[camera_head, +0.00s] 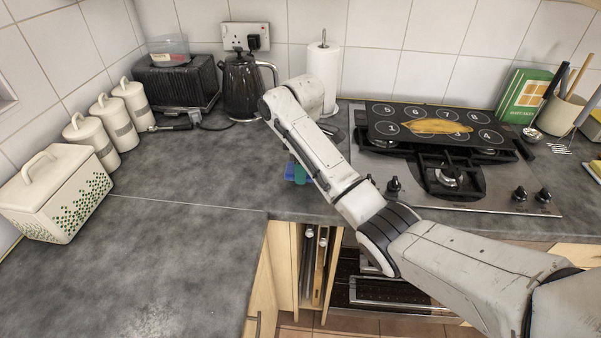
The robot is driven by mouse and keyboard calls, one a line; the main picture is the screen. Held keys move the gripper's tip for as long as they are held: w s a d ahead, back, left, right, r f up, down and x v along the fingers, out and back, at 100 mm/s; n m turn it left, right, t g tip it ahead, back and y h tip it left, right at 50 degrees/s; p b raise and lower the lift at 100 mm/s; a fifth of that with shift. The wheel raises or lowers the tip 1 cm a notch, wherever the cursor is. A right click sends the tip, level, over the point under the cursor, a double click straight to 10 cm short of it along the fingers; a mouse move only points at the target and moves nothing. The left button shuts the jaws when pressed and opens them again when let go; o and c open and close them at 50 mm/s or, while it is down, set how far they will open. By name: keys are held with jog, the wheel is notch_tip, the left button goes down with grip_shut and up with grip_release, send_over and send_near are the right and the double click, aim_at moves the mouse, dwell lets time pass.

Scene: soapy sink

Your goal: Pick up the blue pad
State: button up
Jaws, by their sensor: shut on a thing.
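The blue pad (290,173) shows as a small blue patch on the grey worktop, left of my forearm and near the worktop's front edge. A green piece (300,174) is right against it. I cannot tell whether the green is part of the pad or a separate thing. My arm crosses in front and covers the area to the right of the pad. My gripper's fingers are hidden behind the arm, so their contact with the pad does not show.
A black kettle (242,88), a toaster (176,84) and a paper towel roll (322,72) stand along the back. White canisters (92,140) and a bread bin (54,193) are at left. The hob (480,190) is at right. The left worktop (165,255) is clear.

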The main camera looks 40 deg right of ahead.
jog(key=s+a+r+p, duration=0.3)
jog(key=s+r+p, duration=0.3)
jog(key=s+r, duration=0.3)
jog(key=shift+s+a, duration=0.4)
jog(key=shift+s, duration=1.4)
